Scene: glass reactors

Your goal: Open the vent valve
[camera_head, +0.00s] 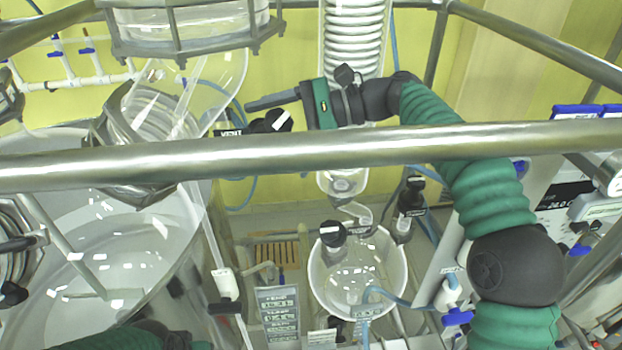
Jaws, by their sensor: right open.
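The vent valve (279,121) is a black knob with a white pointer mark, beside a small black label (229,132) reading VENT, just above the steel bar that crosses the view. My right gripper (262,107) reaches in from the right, with its long dark finger pointing left, just above the knob. It is open. Its other finger is hard to make out against the dark knob, and I cannot tell whether the gripper touches the knob. Part of my green left arm (110,339) shows at the bottom left; its gripper is out of view.
A steel bar (400,143) crosses the whole view in front of the valve, below my right gripper. A large glass vessel (130,250) fills the left. A glass coil condenser (354,40) stands behind my right gripper. A round flask (357,275) sits below.

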